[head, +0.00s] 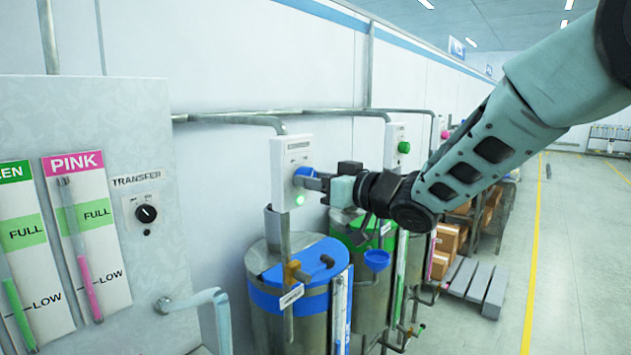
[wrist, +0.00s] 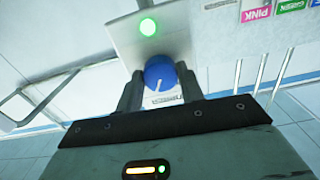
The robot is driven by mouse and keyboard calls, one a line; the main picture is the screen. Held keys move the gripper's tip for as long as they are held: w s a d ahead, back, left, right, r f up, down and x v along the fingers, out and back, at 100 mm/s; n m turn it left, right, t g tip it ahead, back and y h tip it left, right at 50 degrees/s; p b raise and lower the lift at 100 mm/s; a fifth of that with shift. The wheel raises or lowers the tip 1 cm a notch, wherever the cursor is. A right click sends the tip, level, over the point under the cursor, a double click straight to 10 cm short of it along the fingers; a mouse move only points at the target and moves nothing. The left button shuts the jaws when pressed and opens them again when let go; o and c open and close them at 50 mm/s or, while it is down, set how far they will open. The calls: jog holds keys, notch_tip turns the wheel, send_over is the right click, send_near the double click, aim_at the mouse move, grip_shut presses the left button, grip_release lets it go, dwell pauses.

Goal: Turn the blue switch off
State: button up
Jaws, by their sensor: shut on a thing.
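The blue switch (head: 304,173) is a round knob on a white control box (head: 284,155) on the wall above the blue-banded drum. A green lamp (head: 299,199) glows on the box below it. In the wrist view the blue switch (wrist: 160,73) has a white pointer line, and the lit green lamp (wrist: 148,27) shows above it. My gripper (head: 314,180) reaches the switch from the right. In the wrist view my gripper (wrist: 160,92) has a finger on each side of the knob and is shut on it. The fingers partly hide the knob in the head view.
A blue-banded drum (head: 262,285) with a blue funnel stands below the box. A green-banded drum (head: 351,220) stands behind it. A grey panel (head: 125,260) with pink and green gauges and a black transfer knob (head: 146,213) is at left.

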jog(key=shift+f+n+b, duration=0.1)
jog(key=shift+n+b, duration=0.2)
jog(key=shift+b, duration=0.25)
jog(key=shift+n+b, duration=5.5)
jog(key=shift+b, duration=0.85)
jog(key=o, duration=1)
